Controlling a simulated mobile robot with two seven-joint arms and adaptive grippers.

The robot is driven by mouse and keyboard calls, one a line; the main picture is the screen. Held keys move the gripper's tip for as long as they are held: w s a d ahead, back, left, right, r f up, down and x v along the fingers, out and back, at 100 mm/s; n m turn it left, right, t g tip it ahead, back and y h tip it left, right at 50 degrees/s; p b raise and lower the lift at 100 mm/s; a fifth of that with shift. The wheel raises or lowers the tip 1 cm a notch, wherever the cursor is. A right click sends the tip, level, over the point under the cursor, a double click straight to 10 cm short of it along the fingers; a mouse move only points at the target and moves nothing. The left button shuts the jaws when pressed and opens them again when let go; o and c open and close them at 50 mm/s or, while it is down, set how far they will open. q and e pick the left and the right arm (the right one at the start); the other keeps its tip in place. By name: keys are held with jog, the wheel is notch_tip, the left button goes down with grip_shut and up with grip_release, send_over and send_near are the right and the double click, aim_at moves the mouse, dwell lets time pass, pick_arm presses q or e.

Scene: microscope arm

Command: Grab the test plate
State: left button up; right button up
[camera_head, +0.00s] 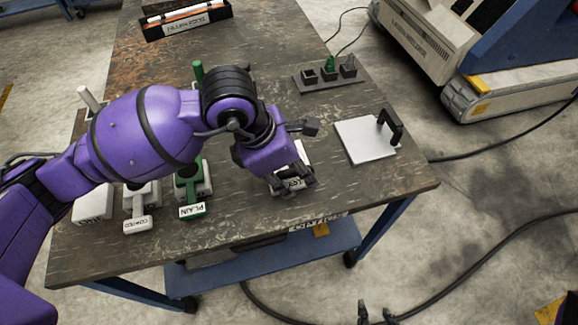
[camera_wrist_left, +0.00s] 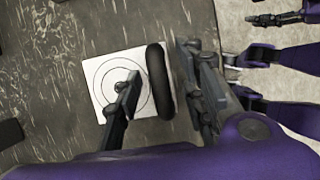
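The test plate is a white square with dark circles (camera_wrist_left: 103,76) and a black upright handle (camera_wrist_left: 158,80), seen in the left wrist view. In the head view only a white part (camera_head: 302,152) shows, mostly hidden by my left gripper (camera_head: 294,184). In the left wrist view my left gripper (camera_wrist_left: 160,95) is open, one finger on each side of the handle; I cannot tell whether either touches it. My right gripper (camera_head: 375,315) shows only its two tips, held apart and empty, at the bottom of the head view.
A light square plate (camera_head: 366,141) with a black handle lies to the right. A green PLAIN piece (camera_head: 192,211) and a white-labelled piece (camera_head: 138,224) stand to the left. A dark socket strip (camera_head: 328,80) and an open box (camera_head: 186,20) lie further back on the table (camera_head: 255,228).

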pick_arm(q)
jog(key=shift+c, duration=0.2)
pick_arm(e)
jog(key=shift+s, duration=0.2)
pick_arm(q)
grip_shut()
pick_arm(e)
jog(key=shift+s+f, duration=0.1)
jog(key=shift+s, duration=0.05)
pick_arm(q)
jog(key=shift+r, duration=0.15)
